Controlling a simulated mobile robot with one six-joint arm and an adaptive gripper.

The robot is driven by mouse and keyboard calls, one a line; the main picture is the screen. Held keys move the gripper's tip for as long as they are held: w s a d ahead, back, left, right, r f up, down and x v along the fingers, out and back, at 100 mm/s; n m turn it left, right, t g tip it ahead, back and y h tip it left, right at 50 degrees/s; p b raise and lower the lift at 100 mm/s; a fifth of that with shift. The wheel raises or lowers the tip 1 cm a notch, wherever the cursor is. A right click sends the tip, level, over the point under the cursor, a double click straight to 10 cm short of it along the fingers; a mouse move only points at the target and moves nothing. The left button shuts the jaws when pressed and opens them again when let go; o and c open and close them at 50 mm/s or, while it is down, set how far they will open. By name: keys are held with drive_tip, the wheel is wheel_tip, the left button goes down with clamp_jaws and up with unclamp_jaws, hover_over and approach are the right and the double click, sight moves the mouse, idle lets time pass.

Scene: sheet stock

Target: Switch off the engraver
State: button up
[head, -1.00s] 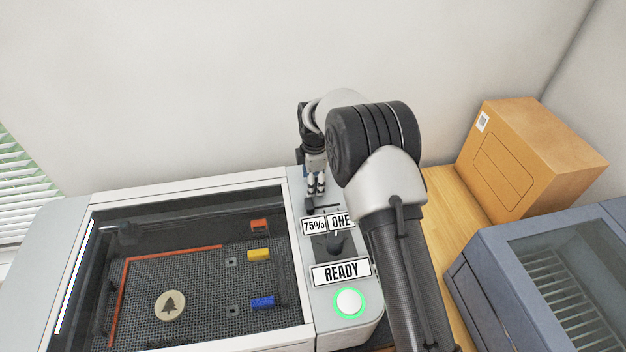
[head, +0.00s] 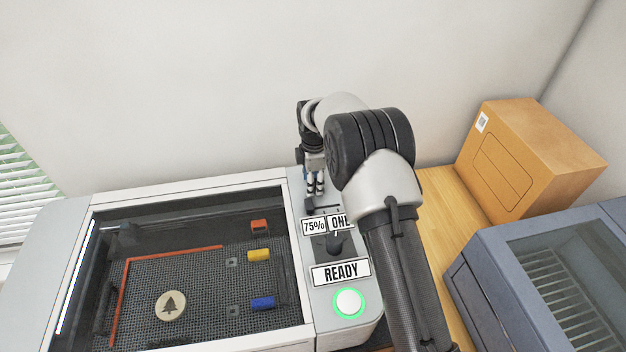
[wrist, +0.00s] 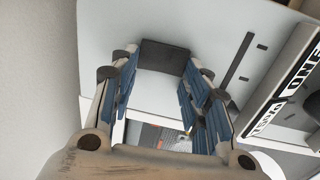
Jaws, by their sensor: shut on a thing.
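The engraver (head: 185,186) is a white machine with a dark window and a control strip on its right side. Its display reads READY (head: 341,273), and the button (head: 348,302) below has a lit green ring. My gripper (head: 316,192) points down at the back end of the strip.
A dark knob (head: 334,243) and the 75% and ONE labels (head: 327,224) sit in front of my gripper. A wooden disc (head: 171,305) with a tree lies inside the engraver. A cardboard box (head: 525,160) and a blue-grey machine (head: 490,275) stand at right. The wall is close behind.

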drive_tip(key=shift+w+g+p, duration=0.15)
drive_tip(key=shift+g+p, duration=0.2)
drive_tip(key=shift+g, duration=0.15)
drive_tip(key=o, duration=0.8)
drive_tip(key=shift+r, duration=0.15)
wheel_tip(320, 180, up, 12)
drive_tip(key=shift+f, duration=0.1)
